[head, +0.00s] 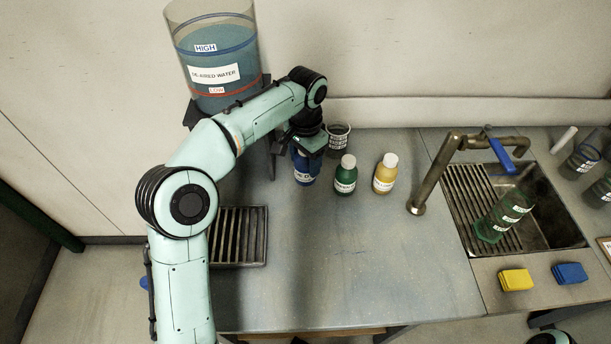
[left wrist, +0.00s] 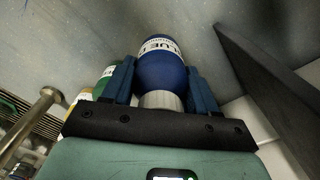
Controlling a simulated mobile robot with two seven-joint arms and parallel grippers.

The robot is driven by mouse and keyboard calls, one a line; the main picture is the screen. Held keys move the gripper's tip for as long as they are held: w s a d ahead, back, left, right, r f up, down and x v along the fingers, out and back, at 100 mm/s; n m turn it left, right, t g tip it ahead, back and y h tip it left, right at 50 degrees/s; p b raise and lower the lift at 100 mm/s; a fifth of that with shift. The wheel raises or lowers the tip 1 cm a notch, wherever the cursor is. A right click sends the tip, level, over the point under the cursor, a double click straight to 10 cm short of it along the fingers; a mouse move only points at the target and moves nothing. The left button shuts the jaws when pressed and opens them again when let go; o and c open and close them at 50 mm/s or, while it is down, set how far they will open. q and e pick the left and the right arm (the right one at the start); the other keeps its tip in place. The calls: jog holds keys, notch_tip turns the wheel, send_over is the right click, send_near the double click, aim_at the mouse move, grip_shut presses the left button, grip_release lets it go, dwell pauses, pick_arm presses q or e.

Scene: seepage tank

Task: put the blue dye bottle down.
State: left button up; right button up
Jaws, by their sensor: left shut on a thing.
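The blue dye bottle (head: 304,169) is upright at the back of the grey bench, left of the green bottle (head: 345,175). My left gripper (head: 308,148) is above it, pointing down. In the left wrist view the two dark blue fingers are shut on the blue dye bottle (left wrist: 162,72), around its shoulder and pale cap. Its label partly shows. The bottle's base is at or very near the bench top; I cannot tell whether it touches. My right gripper is not in view.
A yellow bottle (head: 385,174) and a dark labelled beaker (head: 338,139) stand to the right. The de-aired water tank (head: 214,88) is behind my left arm. A metal drain grate (head: 239,237) lies left; a faucet (head: 432,180) and sink lie right.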

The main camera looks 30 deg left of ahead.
aim_at(305, 173)
pick_arm(q)
jog(key=shift+f+b, duration=0.45)
jog(key=shift+f, duration=2)
jog(key=shift+f, duration=0.2)
jog(key=o, duration=1.2)
jog(key=shift+c, duration=0.2)
jog(key=shift+r, duration=0.1)
notch_tip(305, 173, up, 12)
jog(key=p, duration=0.3)
jog(key=shift+r, duration=0.1)
